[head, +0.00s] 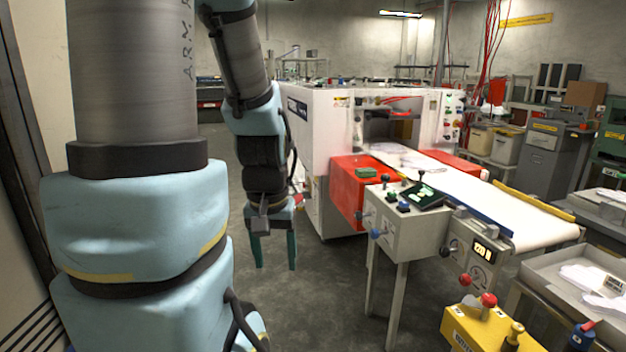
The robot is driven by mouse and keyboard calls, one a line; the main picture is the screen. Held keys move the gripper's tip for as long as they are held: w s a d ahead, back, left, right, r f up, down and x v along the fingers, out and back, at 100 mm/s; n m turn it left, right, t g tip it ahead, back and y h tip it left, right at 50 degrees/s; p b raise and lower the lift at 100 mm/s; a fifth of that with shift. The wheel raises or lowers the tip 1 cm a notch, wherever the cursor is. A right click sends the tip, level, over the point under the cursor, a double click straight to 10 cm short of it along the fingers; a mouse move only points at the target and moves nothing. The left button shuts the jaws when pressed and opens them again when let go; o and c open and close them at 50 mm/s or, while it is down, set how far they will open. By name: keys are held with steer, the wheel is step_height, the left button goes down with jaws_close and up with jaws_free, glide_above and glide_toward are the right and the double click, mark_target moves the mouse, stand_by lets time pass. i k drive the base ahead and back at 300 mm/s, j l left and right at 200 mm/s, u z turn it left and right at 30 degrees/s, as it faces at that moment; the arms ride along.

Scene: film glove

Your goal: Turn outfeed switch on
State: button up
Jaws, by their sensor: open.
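My gripper (274,266) hangs at the left centre, fingers pointing down, open and empty over bare floor. It is left of a white control box (408,234) on legs and touches nothing. The box carries a tilted dark display (422,196), dark and green knobs on top, and a blue knob (375,233) on its front. A dial panel with a lit readout (484,251) is to its right. A yellow box (490,330) with a red knob (488,299) is at the bottom right. I cannot tell which control is the outfeed switch; labels are too small to read.
A white machine (325,125) with red side parts (350,190) stands behind the control box. Its white conveyor belt (490,195) runs to the right. A grey tray (560,280) with white items is at the right. Grey floor (310,300) is clear around my gripper.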

mark_target(488, 300)
steer(key=i+l+z, duration=0.5)
steer(key=i, duration=0.35)
